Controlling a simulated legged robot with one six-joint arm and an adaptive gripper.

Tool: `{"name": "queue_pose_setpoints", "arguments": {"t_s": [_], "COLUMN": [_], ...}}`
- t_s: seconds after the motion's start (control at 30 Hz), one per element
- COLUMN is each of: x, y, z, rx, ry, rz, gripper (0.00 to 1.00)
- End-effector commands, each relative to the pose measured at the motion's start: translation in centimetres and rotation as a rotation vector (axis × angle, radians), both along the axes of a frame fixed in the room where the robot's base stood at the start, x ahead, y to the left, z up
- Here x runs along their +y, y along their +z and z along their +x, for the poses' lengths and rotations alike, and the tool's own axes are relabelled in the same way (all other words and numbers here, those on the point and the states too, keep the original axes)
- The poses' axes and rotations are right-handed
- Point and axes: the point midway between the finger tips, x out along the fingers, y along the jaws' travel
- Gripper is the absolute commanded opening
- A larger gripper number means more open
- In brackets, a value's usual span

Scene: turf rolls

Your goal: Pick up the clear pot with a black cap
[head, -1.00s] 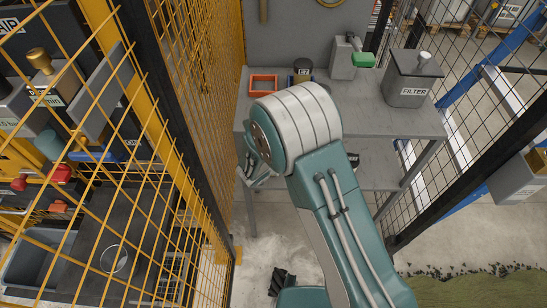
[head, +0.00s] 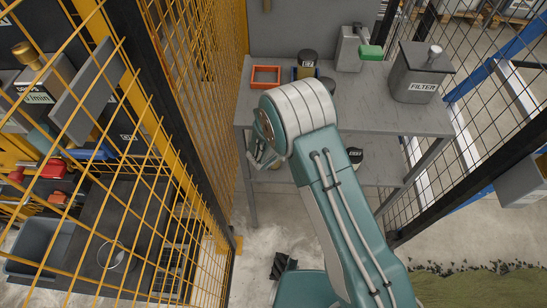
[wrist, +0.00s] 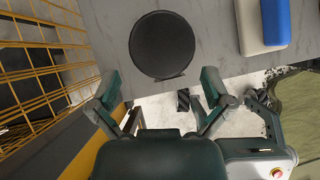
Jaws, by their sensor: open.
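I cannot tell if the two are the same thing. My gripper (wrist: 160,84) is open and empty, with its fingers spread to either side, below the cap in the picture and apart from it. In the head view my gripper (head: 258,155) is at the bench's front left, partly hidden by my arm.
On the grey bench (head: 400,110) are an orange tray (head: 266,76), a green-ended grey device (head: 348,50) and a filter box (head: 416,75). A dark-topped labelled item (head: 355,157) is on the lower shelf. A yellow mesh fence (head: 215,100) stands close at left.

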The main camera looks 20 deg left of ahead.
Motion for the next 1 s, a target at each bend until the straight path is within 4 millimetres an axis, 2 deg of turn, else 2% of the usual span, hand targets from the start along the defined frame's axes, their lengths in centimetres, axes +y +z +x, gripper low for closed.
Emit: {"name": "queue_pose_setpoints", "arguments": {"t_s": [0.3,0.6,0.63,0.67,0.7,0.8,1.0], "x": [-0.1,-0.1,-0.1,-0.1,-0.1,-0.1,-0.1], "y": [-3.8,-4.2,-4.2,-4.2,-4.2,-4.2,-4.2], "z": [2.3,2.5,2.5,2.5,2.5,2.5,2.5], "rx": [0.001,0.001,0.001,0.001,0.001,0.001,0.001], "ry": [-0.001,0.000,0.000,0.000,0.000,0.000,0.000], "rz": [0.000,0.000,0.000,0.000,0.000,0.000,0.000], "gripper": [1.00,1.00,0.91,0.78,0.60,0.19,0.18]}}
